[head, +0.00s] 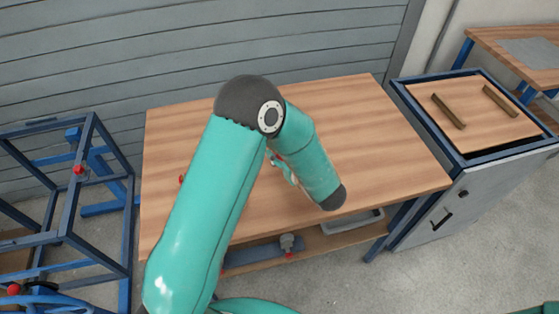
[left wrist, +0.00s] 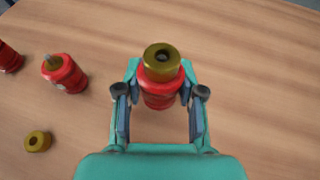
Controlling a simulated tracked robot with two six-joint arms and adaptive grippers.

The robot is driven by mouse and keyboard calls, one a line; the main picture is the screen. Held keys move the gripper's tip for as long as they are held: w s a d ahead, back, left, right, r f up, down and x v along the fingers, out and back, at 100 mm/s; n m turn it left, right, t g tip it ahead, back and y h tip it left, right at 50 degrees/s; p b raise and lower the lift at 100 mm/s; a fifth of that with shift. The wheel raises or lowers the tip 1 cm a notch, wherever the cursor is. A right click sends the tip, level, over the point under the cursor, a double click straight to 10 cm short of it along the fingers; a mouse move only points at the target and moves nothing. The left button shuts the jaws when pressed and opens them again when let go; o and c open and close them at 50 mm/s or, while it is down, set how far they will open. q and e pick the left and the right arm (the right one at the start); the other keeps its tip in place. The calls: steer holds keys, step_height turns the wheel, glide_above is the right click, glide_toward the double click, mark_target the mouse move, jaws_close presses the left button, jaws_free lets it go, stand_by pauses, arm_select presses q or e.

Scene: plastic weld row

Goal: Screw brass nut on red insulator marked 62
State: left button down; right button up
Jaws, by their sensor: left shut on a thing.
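In the left wrist view my left gripper (left wrist: 160,76) has one finger on each side of a red insulator (left wrist: 162,93) and is shut on it. A brass nut (left wrist: 162,59) sits on top of this insulator, with its dark hole facing up; I cannot tell how far down it is threaded. No number 62 can be read. A second red insulator (left wrist: 66,75) with a bare metal stud stands on the left, and a third (left wrist: 9,57) is cut by the left edge. A loose brass nut (left wrist: 37,141) lies on the table. In the head view my arm hides most of the work area.
The wooden table (head: 365,115) is clear on its right side. A blue metal frame (head: 66,205) stands left of it. A cabinet (head: 435,205) with two brown bars on top stands at the right. A grey tray (head: 352,223) shows below the table's front edge.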

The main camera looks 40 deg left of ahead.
arm_select(q)
steer(key=shift+f, duration=1.85)
steer(key=shift+f, duration=0.1)
steer(key=c, duration=0.7)
jaws_free()
steer(key=b+v, duration=0.1)
steer(key=v, duration=1.1)
